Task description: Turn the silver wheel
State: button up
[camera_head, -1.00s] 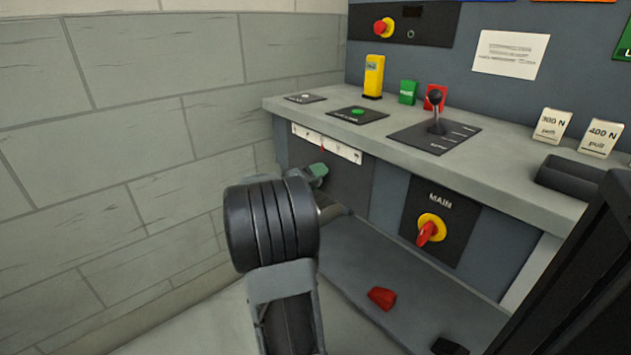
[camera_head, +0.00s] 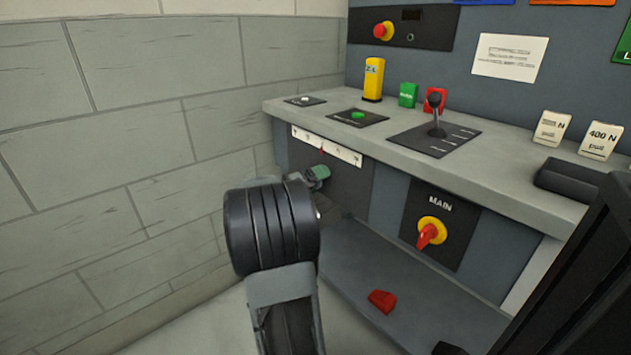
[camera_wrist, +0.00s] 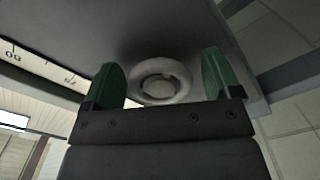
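The silver wheel (camera_wrist: 160,82) shows in the wrist view as a round pale-grey ring with a hub, on the dark panel face under the counter. My gripper (camera_wrist: 160,80) has two green fingers, one on each side of the wheel. A gap shows between each finger and the rim, so the gripper looks open around it and not clamped. In the head view a green finger of my gripper (camera_head: 319,173) is in front of the panel below the scale. My wrist and forearm hide the wheel there.
A white scale strip (camera_head: 327,146) with a red pointer is above the wheel. A red-and-yellow MAIN switch (camera_head: 431,232) is to the right. The counter (camera_head: 300,113) overhangs above, a lower shelf (camera_head: 400,300) holds a red block (camera_head: 382,301), and a block wall (camera_head: 130,150) is at left.

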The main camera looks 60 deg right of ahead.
jog(key=shift+o, duration=0.3)
jog(key=p+v, duration=0.3)
jog(key=v, duration=1)
jog(key=shift+w+a, duration=0.2)
jog(key=shift+a, duration=0.15)
jog(key=shift+r, duration=0.1)
